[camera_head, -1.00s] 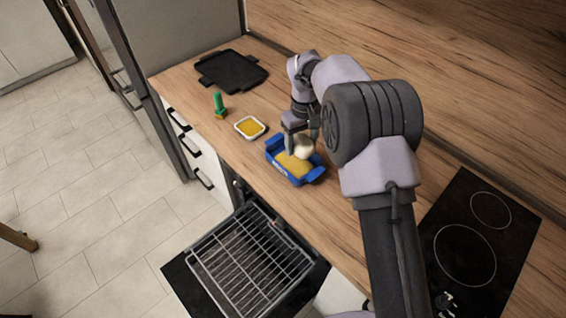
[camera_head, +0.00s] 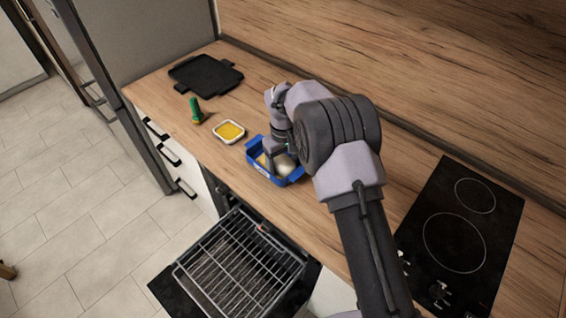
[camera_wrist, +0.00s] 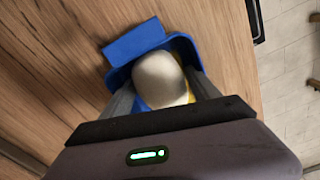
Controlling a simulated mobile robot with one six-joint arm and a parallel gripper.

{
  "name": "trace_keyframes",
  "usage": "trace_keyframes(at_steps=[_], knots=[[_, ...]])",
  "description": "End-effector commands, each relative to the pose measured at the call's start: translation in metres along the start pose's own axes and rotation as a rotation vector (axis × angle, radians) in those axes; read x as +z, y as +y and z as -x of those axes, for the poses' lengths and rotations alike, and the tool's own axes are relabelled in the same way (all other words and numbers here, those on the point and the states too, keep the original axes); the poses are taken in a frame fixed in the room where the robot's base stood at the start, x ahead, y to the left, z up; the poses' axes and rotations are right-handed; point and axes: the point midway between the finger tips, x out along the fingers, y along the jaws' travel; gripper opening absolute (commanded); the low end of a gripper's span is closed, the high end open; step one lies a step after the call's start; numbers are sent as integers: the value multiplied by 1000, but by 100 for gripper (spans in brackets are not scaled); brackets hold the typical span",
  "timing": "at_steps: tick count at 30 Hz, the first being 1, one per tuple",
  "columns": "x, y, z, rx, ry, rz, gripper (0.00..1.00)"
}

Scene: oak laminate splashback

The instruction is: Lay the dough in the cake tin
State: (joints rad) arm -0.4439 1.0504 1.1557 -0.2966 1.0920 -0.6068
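The pale, rounded dough (camera_head: 285,165) is low inside the blue cake tin (camera_head: 291,181), toward its right side. In the wrist view the dough (camera_wrist: 160,80) sits between my two fingers, whose tips meet it on both sides. The tin's blue wall and tab (camera_wrist: 134,42) show beyond it, with some yellow of the tin's inside beside the dough. My gripper (camera_head: 277,158) points down into the tin and is shut on the dough. The dough's underside is hidden, so I cannot tell whether it touches the tin floor.
A white dish with yellow contents (camera_head: 229,131), a green-handled brush (camera_head: 196,112) and a black tray (camera_head: 206,75) stand to the left on the wooden counter. The oven below is open with its rack (camera_head: 240,262) out. A black hob (camera_head: 460,235) lies at the right.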

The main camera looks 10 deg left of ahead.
Motion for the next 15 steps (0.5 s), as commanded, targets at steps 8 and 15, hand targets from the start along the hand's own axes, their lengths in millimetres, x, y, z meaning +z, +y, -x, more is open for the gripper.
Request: trace_keyframes(at_steps=[8, 15], knots=[[-1, 0, 46, 1, 2, -1, 71], [-1, 0, 108, 1, 2, 0, 71]])
